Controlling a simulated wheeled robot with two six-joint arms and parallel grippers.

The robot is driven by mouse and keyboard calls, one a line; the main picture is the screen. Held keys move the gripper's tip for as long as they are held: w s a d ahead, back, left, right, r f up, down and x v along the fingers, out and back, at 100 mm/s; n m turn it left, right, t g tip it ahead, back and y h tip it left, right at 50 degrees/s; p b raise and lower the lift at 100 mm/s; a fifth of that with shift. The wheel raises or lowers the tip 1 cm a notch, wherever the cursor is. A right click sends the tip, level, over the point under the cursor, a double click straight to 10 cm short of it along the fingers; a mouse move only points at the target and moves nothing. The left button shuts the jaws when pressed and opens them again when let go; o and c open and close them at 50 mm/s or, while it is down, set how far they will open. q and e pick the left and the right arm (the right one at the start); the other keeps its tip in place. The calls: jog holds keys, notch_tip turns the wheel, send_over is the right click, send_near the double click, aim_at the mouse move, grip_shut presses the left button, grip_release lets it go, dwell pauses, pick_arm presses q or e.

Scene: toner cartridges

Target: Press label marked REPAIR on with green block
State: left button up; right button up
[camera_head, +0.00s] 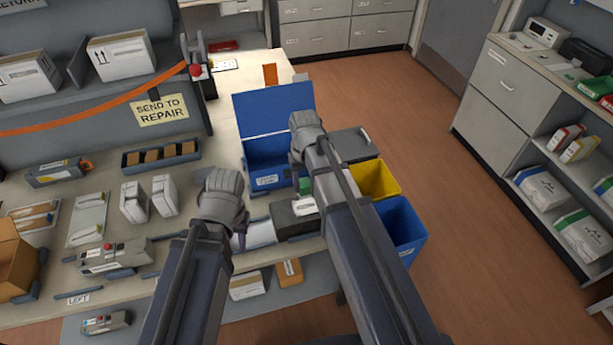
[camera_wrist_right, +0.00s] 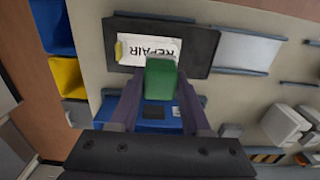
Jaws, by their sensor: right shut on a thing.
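The white label marked REPAIR (camera_wrist_right: 146,46) lies on a dark cartridge (camera_wrist_right: 203,48), with a yellow tab at one end. In the head view the label (camera_head: 304,206) is on top of the dark cartridge (camera_head: 288,223). My right gripper (camera_wrist_right: 160,92) is shut on the green block (camera_wrist_right: 160,76). The block overlaps the label's near edge in the wrist view; I cannot tell whether it touches. In the head view the green block (camera_head: 305,186) shows just beyond the label. My left gripper (camera_head: 240,236) is at the cartridge's left; its fingers are mostly hidden by my wrist.
An open blue box (camera_head: 267,175) stands behind the cartridge. Yellow (camera_head: 377,181) and blue (camera_head: 405,230) bins stand to the right. A grey plate (camera_wrist_right: 246,50) lies beside the cartridge.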

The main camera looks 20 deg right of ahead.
jog(key=shift+d, duration=0.2)
notch_tip(320, 180, down, 6)
jog(key=b, duration=0.6)
jog(key=shift+s+f+b, duration=0.1)
jog(key=shift+f+b, duration=0.45)
jog(key=shift+b, duration=0.1)
dwell(2.0)
jog(key=shift+r, duration=0.1)
notch_tip(320, 180, up, 7)
jog(key=p, duration=0.7)
dwell(0.5)
